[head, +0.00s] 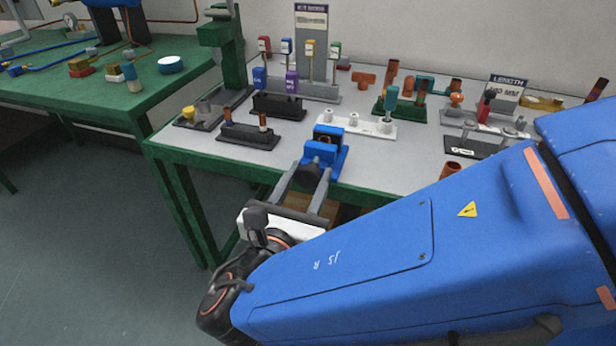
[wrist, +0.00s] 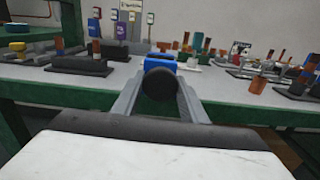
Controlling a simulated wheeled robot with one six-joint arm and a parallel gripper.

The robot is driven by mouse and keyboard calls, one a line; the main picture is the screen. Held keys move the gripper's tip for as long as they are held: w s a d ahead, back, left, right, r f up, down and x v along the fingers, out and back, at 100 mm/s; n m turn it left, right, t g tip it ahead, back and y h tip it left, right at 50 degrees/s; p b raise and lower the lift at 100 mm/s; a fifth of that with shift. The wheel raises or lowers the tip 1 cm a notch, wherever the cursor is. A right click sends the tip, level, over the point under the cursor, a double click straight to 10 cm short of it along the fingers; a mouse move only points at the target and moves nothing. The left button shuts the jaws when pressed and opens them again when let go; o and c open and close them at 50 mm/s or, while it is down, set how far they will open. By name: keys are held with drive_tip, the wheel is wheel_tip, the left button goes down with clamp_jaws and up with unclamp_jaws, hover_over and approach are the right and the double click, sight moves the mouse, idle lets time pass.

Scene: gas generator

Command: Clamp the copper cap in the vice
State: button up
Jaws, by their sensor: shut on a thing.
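The blue vice (head: 327,155) stands at the front edge of the grey-topped bench, and it also shows in the wrist view (wrist: 160,62). A dark round knob (wrist: 159,85) is on the vice's near side. My gripper (head: 310,174) is at the vice's front with one finger on each side of the knob, shut on it. A small copper-coloured patch (head: 326,140) shows in the dark opening between the vice jaws. It looks like the copper cap, but it is too small to tell how it sits or whether the jaws touch it.
A dark rack with copper pieces (head: 249,137) is left of the vice. A white rack (head: 357,128) stands behind it. Copper fittings and a length sign (head: 507,88) are at the right. A green bench (head: 130,98) is at the far left.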

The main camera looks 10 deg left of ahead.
drive_tip(key=m, duration=0.4)
drive_tip(key=shift+m, duration=0.4)
drive_tip(key=m, duration=0.4)
drive_tip(key=shift+m, duration=0.3)
drive_tip(key=o, duration=1)
drive_tip(key=shift+o, duration=0.2)
